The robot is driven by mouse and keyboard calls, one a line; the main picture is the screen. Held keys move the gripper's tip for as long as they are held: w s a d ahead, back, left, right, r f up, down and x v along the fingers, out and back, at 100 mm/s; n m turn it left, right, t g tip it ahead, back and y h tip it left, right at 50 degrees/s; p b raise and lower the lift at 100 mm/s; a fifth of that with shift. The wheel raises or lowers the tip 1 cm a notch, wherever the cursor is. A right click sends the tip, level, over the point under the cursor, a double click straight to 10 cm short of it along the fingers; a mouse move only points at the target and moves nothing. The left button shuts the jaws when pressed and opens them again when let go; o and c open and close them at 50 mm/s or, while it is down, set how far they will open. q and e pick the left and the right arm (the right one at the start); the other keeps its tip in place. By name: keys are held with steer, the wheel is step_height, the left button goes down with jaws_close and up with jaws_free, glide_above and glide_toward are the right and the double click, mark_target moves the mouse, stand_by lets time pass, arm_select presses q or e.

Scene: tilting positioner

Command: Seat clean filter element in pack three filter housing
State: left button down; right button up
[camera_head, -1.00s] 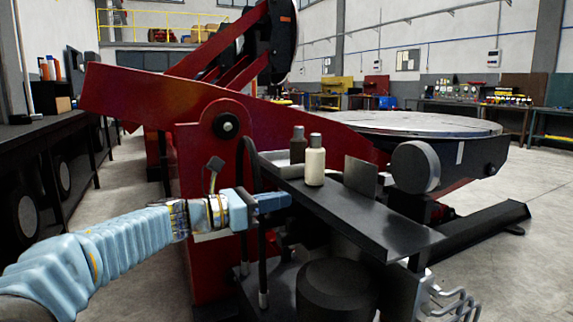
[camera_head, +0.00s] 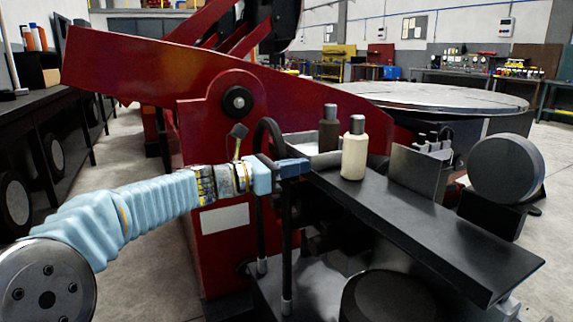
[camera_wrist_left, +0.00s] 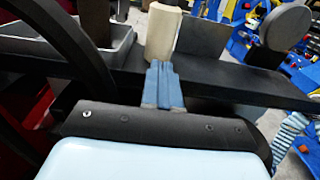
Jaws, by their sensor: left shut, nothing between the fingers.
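A cream cylinder with a grey top (camera_head: 354,152), which looks like the clean filter element, stands upright on a black shelf (camera_head: 430,225). It also shows in the left wrist view (camera_wrist_left: 163,32), just beyond my fingers. A dark brown cylinder (camera_head: 329,130) of similar shape stands just behind it. My left gripper (camera_head: 300,168) is shut and empty at the shelf's left end, left of the cream cylinder; it shows in the wrist view too (camera_wrist_left: 162,75). I cannot tell which part is the pack three housing. My right gripper is out of view.
A grey tray (camera_wrist_left: 125,38) lies behind the shelf's left end. An upright grey plate (camera_head: 415,172) and a large grey cylinder (camera_head: 507,170) stand to the right. Black hoses (camera_head: 287,235) hang near my gripper. A black drum (camera_head: 390,297) is below the shelf.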

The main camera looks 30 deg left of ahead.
mark_target(345, 158)
arm_select(q)
steer(key=p+x, duration=0.1)
steer(key=x, duration=0.8)
steer(key=shift+d+p, duration=0.1)
steer(key=shift+p, duration=0.3)
steer(key=b+x, duration=0.1)
steer(key=x, duration=0.4)
steer(key=shift+d+f, duration=0.1)
steer(key=shift+w+d, duration=0.2)
steer(key=shift+w, duration=0.3)
steer(key=shift+s, duration=0.15)
steer(key=b+v, duration=0.3)
steer(key=v, duration=1)
steer(key=shift+s+a, duration=0.25)
